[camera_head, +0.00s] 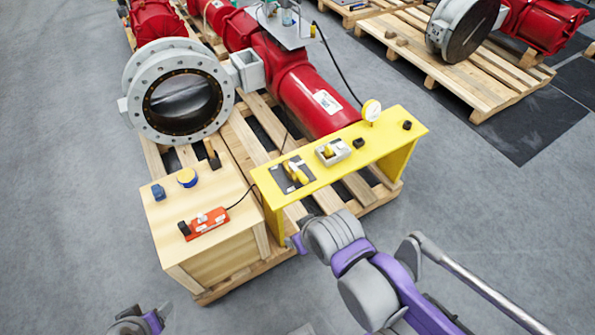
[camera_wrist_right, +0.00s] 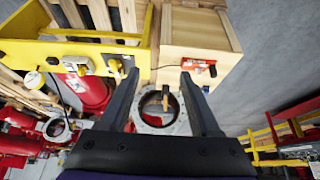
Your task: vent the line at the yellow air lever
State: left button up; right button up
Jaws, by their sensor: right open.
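The yellow bench panel (camera_head: 340,150) carries two yellow handles. One yellow lever (camera_head: 297,172) sits on a dark plate near its left end; the other yellow handle (camera_head: 328,151) sits on a pale box beside it. I cannot tell for certain which is the air lever. In the right wrist view the left-end lever (camera_wrist_right: 115,66) shows just left of the left fingertip. My right gripper (camera_wrist_right: 161,76) is open with nothing between its fingers; the valve shows beyond them. In the head view its fingers are mostly hidden by the arm. My left gripper (camera_head: 140,321) is only partly in view at the bottom edge.
A gauge (camera_head: 371,110) stands on the panel. Behind is a flanged valve (camera_head: 180,95) with a red actuator (camera_head: 312,98). Floor in front is clear.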

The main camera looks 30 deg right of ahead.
aim_at(297, 171)
jog(key=w+d+f+m+t+h+b, duration=0.1)
jog(key=w+d+f+t+h+b, duration=0.25)
jog(key=w+d+b, duration=0.4)
jog(key=w+d+f+m+t+h+b, duration=0.2)
jog(key=w+d+f+t+b, duration=0.3)
jog(key=w+d, duration=0.45)
jog(key=w+d+f+n+t+y+b, duration=0.1)
jog(key=w+f+n+t+y+b, duration=0.15)
jog(key=f+b, duration=0.45)
jog(key=w+d+f+n+t+y+b, duration=0.1)
jog(key=f+n+t+y+b, duration=0.2)
jog(key=f, duration=0.8)
pick_arm(q)
notch_tip(297, 171, down, 26)
jog(key=s+g, duration=0.1)
pick_arm(e)
jog(key=shift+n+g+y, duration=0.25)
jog(key=shift+g+y, duration=0.25)
jog(key=shift+g, duration=0.2)
jog(key=w, duration=0.7)
jog(key=w+a, duration=0.1)
jog(key=w, duration=0.3)
jog(key=shift+r, duration=0.25)
jog(key=shift+s, duration=0.1)
grip_shut()
